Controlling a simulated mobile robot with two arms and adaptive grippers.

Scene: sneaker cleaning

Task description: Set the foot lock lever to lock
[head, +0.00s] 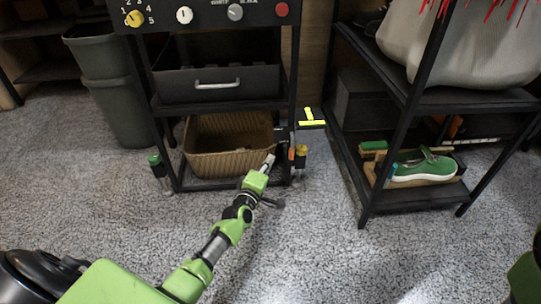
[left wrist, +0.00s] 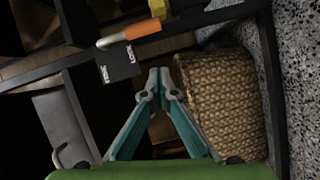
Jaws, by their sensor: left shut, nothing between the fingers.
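The foot lock lever (left wrist: 143,29) has an orange sleeve and a bent grey metal end. It sits at the cart's lower right post, beside a yellow part; its orange part also shows small in the head view (head: 291,153). A dark label plate (left wrist: 119,69) with small white lettering lies beside the lever in the left wrist view. I cannot read its words surely. My left gripper (head: 271,160) is shut and empty, just left of the lever and in front of the cart's bottom shelf. Its closed fingertips (left wrist: 160,73) are apart from the lever. My right gripper is not in view.
A woven basket (head: 232,160) stands on the cart's bottom shelf, close to the left gripper. A dark drawer (head: 218,86) is above it. A rack at right holds a green sneaker (head: 425,167). Grey bins (head: 115,100) stand at left. The carpet in front is clear.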

